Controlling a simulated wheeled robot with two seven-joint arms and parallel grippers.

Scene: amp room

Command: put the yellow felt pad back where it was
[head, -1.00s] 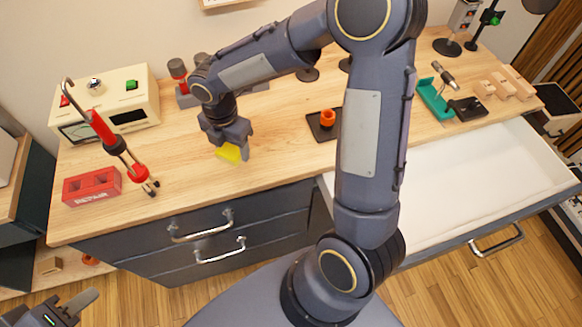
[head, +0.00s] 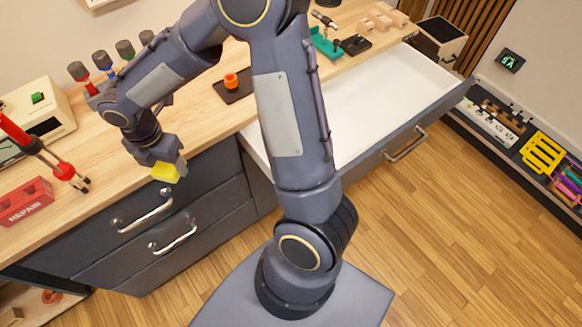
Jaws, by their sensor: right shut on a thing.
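The yellow felt pad (head: 165,173) is held by my right gripper (head: 168,167), whose jaws are shut on it. In the head view, they appear at the front edge of the wooden workbench (head: 190,115), above the shut dark drawers. I cannot tell the pad's exact height over the edge. The gripper covers part of the pad. My left gripper is not in view.
A white-lined drawer (head: 372,105) stands open to the right, its visible inside empty. The bench holds a red REPAIR block (head: 25,203), a dark plate with an orange piece (head: 232,85) and a teal holder (head: 325,42). A low shelf at far right holds a yellow slotted tray (head: 542,153).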

